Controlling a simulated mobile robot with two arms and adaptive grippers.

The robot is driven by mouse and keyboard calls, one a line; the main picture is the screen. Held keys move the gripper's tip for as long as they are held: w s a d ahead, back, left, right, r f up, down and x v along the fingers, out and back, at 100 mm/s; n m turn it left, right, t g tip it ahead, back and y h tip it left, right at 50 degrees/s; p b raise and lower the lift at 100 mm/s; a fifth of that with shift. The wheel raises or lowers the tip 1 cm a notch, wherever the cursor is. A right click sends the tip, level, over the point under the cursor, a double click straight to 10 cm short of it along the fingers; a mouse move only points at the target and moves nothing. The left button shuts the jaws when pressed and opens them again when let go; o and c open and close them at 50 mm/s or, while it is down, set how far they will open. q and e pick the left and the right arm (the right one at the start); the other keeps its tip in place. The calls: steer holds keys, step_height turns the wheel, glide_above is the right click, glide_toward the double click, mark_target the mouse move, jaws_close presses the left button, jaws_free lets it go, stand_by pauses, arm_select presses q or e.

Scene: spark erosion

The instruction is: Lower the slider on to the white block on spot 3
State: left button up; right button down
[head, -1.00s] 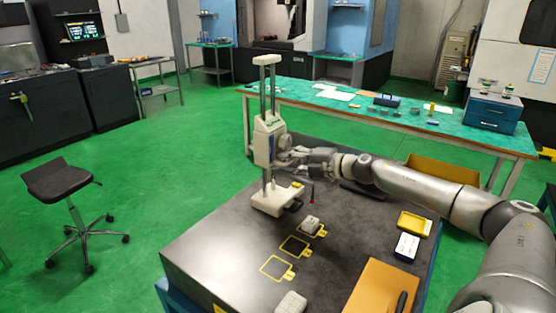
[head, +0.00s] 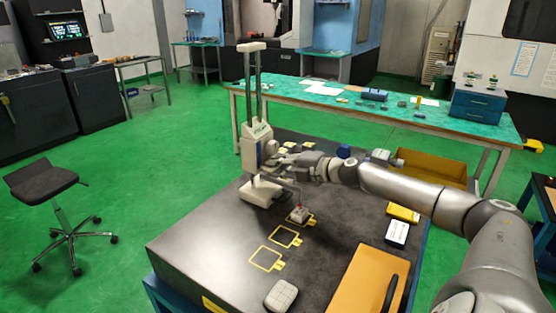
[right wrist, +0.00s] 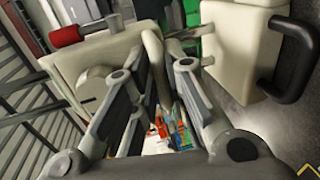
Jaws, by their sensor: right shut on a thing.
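The height gauge stands on the dark table, with a cream base (head: 262,192) and two upright columns. Its cream slider (head: 255,145) sits low on the columns and also shows in the right wrist view (right wrist: 80,68). My right gripper (head: 277,160) is at the slider's right side, shut on part of it; the fingers (right wrist: 160,85) hide the exact grip. A thin probe with a red tip reaches down to the white block (head: 299,215) on the farthest visible yellow-outlined spot. Whether the tip touches the block I cannot tell. My left gripper is out of view.
Two empty yellow-outlined spots (head: 267,258) lie nearer. A second pale block (head: 281,295) lies at the front. A yellow box (head: 403,213), a white-topped box (head: 397,233) and an orange board (head: 367,283) are on the right. The table's left part is clear.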

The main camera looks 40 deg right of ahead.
step_height(320, 180, down, 2)
steer(key=shift+f, duration=0.2)
steer(key=shift+s+a, duration=0.1)
steer(key=c, duration=1.5)
jaws_free()
steer(key=shift+f, duration=0.15)
steer(key=shift+s+d, duration=0.35)
steer(key=shift+s, duration=0.15)
steer(key=shift+v, duration=5.35)
